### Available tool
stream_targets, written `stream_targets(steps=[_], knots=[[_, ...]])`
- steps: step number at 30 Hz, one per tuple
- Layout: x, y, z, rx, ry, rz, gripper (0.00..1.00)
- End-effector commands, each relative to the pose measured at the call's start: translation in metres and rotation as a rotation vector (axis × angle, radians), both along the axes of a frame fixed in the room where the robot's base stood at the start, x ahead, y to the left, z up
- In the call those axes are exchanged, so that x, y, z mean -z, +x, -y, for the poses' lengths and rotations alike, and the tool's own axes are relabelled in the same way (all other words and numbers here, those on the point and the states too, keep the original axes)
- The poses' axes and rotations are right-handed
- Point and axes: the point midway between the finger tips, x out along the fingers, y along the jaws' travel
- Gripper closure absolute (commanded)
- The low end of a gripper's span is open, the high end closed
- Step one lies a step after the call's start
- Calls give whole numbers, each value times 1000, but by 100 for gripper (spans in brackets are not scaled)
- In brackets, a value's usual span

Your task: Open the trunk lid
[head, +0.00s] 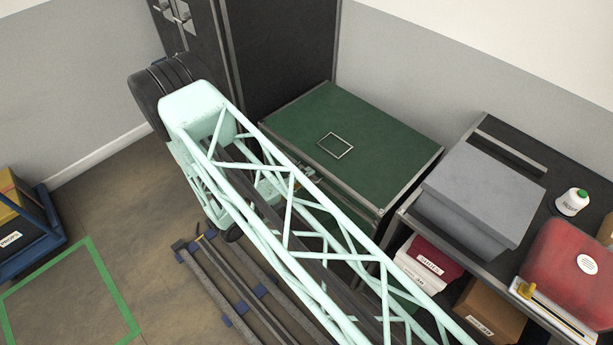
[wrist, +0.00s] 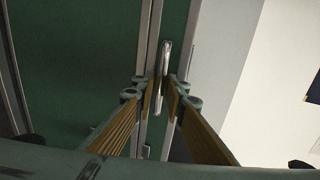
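The trunk (head: 345,130) has a flat green lid with metal edging and a small pale rectangular frame on top. The lid lies flat and looks shut. My gripper (head: 310,178) is at the trunk's front edge, partly hidden behind my arm in the head view. In the wrist view, green panels with metal edging fill the left and middle. A slim metal handle or latch (wrist: 165,60) runs along the edging. My gripper's ribbed tan fingers (wrist: 162,88) lie on either side of it, tips close together. Whether they press on it is not clear.
A tall dark cabinet (head: 282,50) stands behind the trunk. At right, a dark bench (head: 490,128) carries a grey box (head: 480,190), a white bottle (head: 572,202) and a red case (head: 572,265). Boxes sit below.

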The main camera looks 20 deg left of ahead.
Motion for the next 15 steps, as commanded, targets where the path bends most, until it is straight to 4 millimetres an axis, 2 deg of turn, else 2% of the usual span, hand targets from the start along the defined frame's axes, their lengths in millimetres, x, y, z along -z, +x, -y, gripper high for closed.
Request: stream_targets(steps=[12,15], knots=[[1,3,2,0,0,0,88],[1,3,2,0,0,0,97]])
